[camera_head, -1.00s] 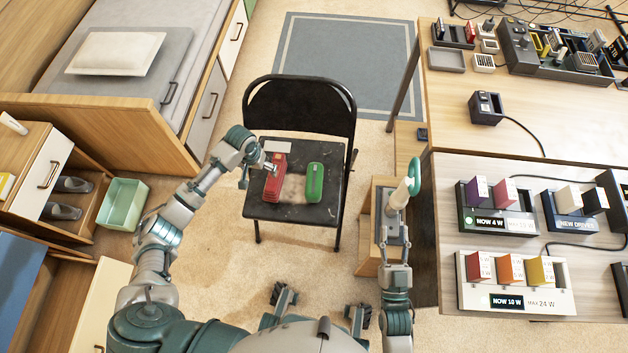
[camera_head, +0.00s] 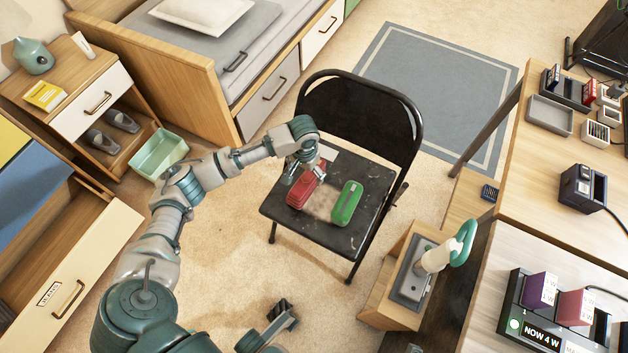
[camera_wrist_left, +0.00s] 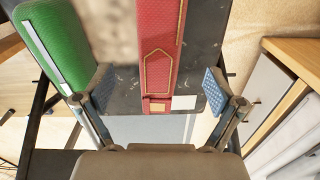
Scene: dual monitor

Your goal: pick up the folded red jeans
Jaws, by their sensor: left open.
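The folded red jeans (camera_head: 301,192) lie on the seat of a black folding chair (camera_head: 325,235), beside a folded green item (camera_head: 346,204). My left gripper (camera_head: 306,174) is over the far end of the red jeans. In the left wrist view, the open gripper (camera_wrist_left: 160,88) has one finger on each side of the red jeans (camera_wrist_left: 162,45), with gaps on both sides. The left finger is close to the green item (camera_wrist_left: 50,40). A blurred pale patch lies between the two items.
The chair's backrest (camera_head: 362,112) rises behind the seat. A wooden box (camera_head: 392,305) with a white, green-ringed object (camera_head: 440,258) stands to the right. A desk (camera_head: 545,150) is further right, a bed (camera_head: 215,75) behind, and a mint bin (camera_head: 160,154) at left.

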